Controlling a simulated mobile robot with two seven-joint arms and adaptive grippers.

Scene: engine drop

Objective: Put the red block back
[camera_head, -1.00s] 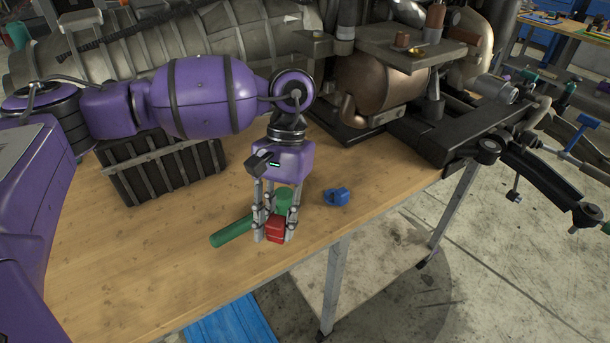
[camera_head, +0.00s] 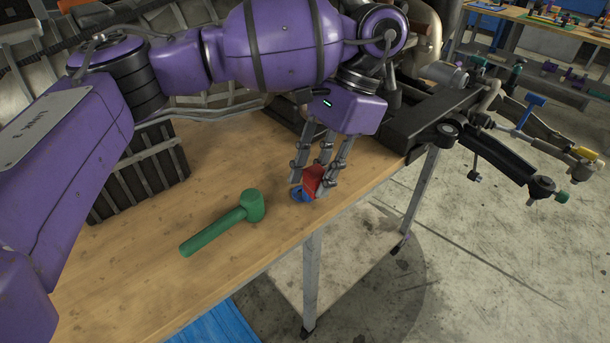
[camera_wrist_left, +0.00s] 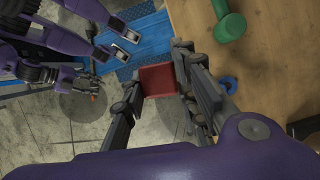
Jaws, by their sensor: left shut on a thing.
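My left gripper (camera_head: 312,186) is shut on the red block (camera_head: 314,178) near the table's right edge. The red block also shows between the fingers in the left wrist view (camera_wrist_left: 158,80). In the head view the block overlaps a small blue object (camera_head: 299,195); in the wrist view the blue object (camera_wrist_left: 229,85) shows beside the fingers, apart from the block.
A green mallet (camera_head: 222,226) lies on the wooden table (camera_head: 150,275) to the left of the left gripper. A dark ribbed crate (camera_head: 140,172) stands behind it. Large machine parts fill the back. Beyond the table's edge is concrete floor (camera_head: 440,270).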

